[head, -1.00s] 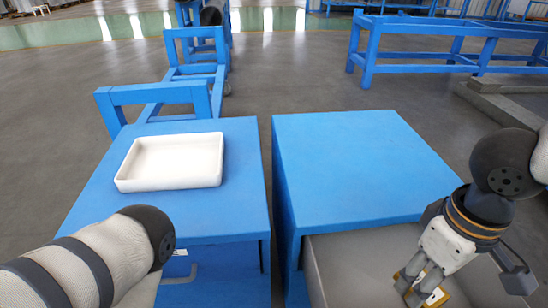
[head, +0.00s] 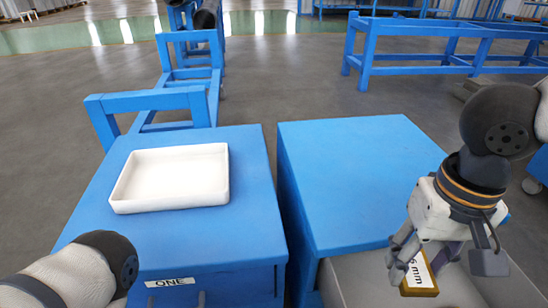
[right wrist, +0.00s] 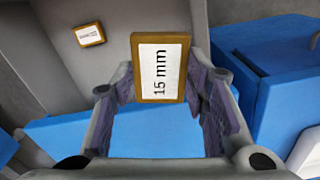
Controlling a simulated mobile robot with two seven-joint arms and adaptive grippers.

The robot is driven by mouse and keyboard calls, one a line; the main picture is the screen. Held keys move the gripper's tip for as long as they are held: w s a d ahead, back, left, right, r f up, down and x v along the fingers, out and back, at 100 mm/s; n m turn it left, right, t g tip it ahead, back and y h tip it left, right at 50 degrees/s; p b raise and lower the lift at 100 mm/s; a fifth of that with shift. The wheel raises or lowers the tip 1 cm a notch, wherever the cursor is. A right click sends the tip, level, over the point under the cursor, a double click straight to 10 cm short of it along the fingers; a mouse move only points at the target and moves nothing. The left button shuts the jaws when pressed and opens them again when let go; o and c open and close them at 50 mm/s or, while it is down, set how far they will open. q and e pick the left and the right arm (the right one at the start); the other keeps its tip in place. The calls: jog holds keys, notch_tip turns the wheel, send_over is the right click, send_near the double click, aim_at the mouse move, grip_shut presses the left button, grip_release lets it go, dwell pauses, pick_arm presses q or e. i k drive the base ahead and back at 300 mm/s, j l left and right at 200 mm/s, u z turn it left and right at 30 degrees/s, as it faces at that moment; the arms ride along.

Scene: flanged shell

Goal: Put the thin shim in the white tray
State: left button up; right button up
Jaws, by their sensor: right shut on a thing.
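The white tray (head: 172,178) sits empty on the left blue cabinet in the head view. My right gripper (head: 412,262) is shut on a brown-edged shim (head: 420,277) with a white label, above the open grey drawer. In the right wrist view this shim (right wrist: 160,68) reads "15 mm" and sits between the fingertips of the gripper (right wrist: 162,100). A second brown-edged labelled piece (right wrist: 89,34) lies in the drawer; its label is too small to read, so I cannot compare thicknesses. My left arm enters at lower left; its gripper is out of view.
The right blue cabinet (head: 350,170) has a bare top and an open grey drawer (head: 365,283) at its front. The left cabinet (head: 245,215) bears a label "ONE" (head: 170,282) on its front. A narrow gap separates the cabinets. Blue frames stand behind.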

aim_at(177, 180)
jog(key=i+j+u, duration=0.35)
jog(key=u, duration=0.15)
jog(key=i+j+u, duration=0.25)
jog(key=i+u, duration=0.2)
